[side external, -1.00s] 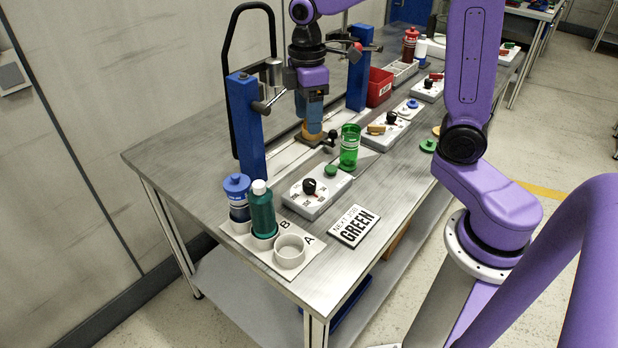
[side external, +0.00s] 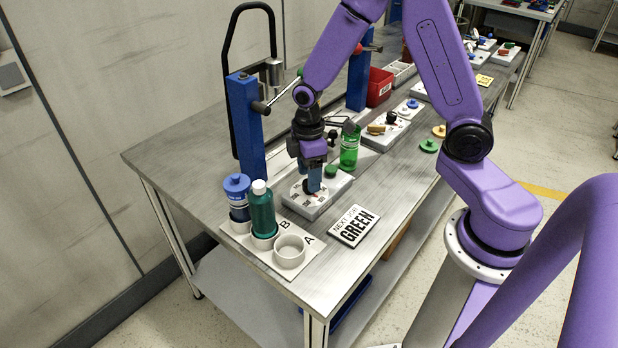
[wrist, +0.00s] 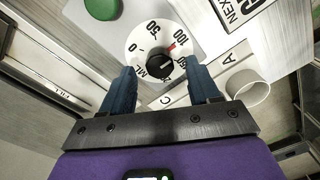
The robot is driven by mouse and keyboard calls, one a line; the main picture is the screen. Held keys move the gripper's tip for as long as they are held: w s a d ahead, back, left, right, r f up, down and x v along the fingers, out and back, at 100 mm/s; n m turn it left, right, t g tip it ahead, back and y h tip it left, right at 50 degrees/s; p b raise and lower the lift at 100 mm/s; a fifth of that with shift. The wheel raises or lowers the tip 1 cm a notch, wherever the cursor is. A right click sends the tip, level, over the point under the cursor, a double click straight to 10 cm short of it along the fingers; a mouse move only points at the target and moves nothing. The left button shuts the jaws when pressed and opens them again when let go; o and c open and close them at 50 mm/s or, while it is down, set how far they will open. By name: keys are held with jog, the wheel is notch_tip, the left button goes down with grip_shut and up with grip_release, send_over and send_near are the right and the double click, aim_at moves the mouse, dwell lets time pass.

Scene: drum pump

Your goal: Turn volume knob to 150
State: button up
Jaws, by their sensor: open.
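The volume knob (wrist: 160,67) is black and sits on a white round dial (wrist: 143,42) marked 0, 50, 100 and ML in the wrist view. The figures beyond 100 are partly covered by my right finger. My gripper (side external: 313,187) points down over the grey control box (side external: 334,192), which hides the knob in the side view. In the wrist view its two blue fingers are open, one on each side of the knob. Whether they touch it cannot be told.
A green button (wrist: 101,8) sits on the same box. A green cup (side external: 349,149) stands behind it. The blue bottle (side external: 238,198) and teal bottle (side external: 262,211) stand in a holder beside an empty ring (side external: 290,250). A "NEXT JOB GREEN" sign (side external: 354,226) lies at right.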

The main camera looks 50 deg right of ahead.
jog(key=shift+f, duration=0.9)
jog(key=c, duration=1)
jog(key=shift+c, duration=0.2)
jog(key=shift+m, duration=0.4)
jog(key=m, duration=0.4)
jog(key=shift+m, duration=0.4)
jog(key=m, duration=0.5)
jog(key=shift+m, duration=0.3)
